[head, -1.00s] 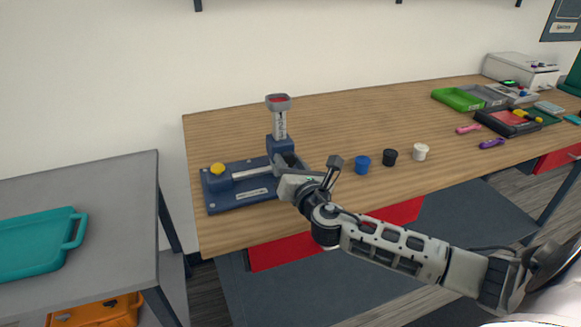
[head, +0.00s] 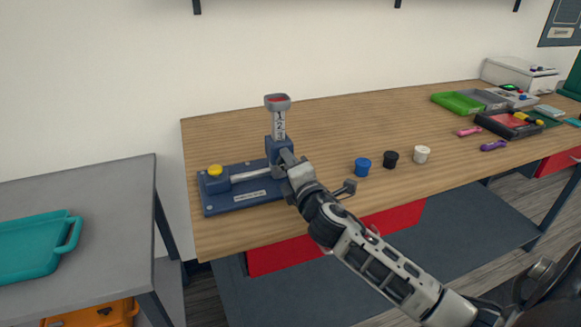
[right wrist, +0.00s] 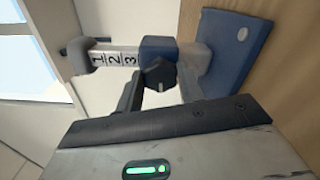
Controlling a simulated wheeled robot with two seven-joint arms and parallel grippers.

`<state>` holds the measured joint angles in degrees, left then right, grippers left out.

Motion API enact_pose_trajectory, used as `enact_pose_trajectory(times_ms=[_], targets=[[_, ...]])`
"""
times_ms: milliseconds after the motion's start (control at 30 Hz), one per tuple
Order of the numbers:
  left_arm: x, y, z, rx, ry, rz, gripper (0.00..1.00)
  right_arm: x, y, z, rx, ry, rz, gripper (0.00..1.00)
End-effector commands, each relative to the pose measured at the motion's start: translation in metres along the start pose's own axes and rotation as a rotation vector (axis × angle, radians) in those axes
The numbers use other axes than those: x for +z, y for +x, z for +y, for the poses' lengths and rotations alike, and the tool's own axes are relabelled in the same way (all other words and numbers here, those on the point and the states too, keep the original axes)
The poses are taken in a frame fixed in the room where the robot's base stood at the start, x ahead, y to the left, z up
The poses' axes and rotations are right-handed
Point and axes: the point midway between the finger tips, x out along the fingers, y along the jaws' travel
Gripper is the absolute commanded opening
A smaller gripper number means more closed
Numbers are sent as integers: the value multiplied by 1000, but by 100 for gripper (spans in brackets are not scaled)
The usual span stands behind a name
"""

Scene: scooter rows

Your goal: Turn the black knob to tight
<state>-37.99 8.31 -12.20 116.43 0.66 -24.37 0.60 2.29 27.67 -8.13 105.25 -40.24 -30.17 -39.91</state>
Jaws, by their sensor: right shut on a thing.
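A blue fixture (head: 240,202) stands at the left of the wooden table, with a yellow button (head: 215,170) and an upright post (head: 279,124) with a numbered scale under a grey, red-topped head. The black knob (right wrist: 158,74) sits on the post's blue block (right wrist: 157,47) in the right wrist view; the gripper hides it in the head view. My right gripper (head: 283,157) is at the block's side. In the right wrist view its fingers (right wrist: 160,86) are shut on the knob from both sides. My left gripper is not in view.
A blue cup (head: 362,167), a black cup (head: 391,158) and a white cup (head: 421,154) stand right of the fixture. Trays and tools fill the table's far right. A grey side table (head: 115,200) with a teal tray (head: 30,240) is at left. The table behind the cups is clear.

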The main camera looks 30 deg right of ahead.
Motion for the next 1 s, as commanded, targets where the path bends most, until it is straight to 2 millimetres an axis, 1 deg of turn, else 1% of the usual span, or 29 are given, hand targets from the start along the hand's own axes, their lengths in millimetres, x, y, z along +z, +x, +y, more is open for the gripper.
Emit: enact_pose_trajectory(times_ms=[100,867,1000], targets=[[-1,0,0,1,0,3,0,-1,0,-1,-2,116,0,15],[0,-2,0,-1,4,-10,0,-1,0,-1,-2,835,-1,15],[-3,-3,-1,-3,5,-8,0,-1,0,-1,-2,968,-1,15]])
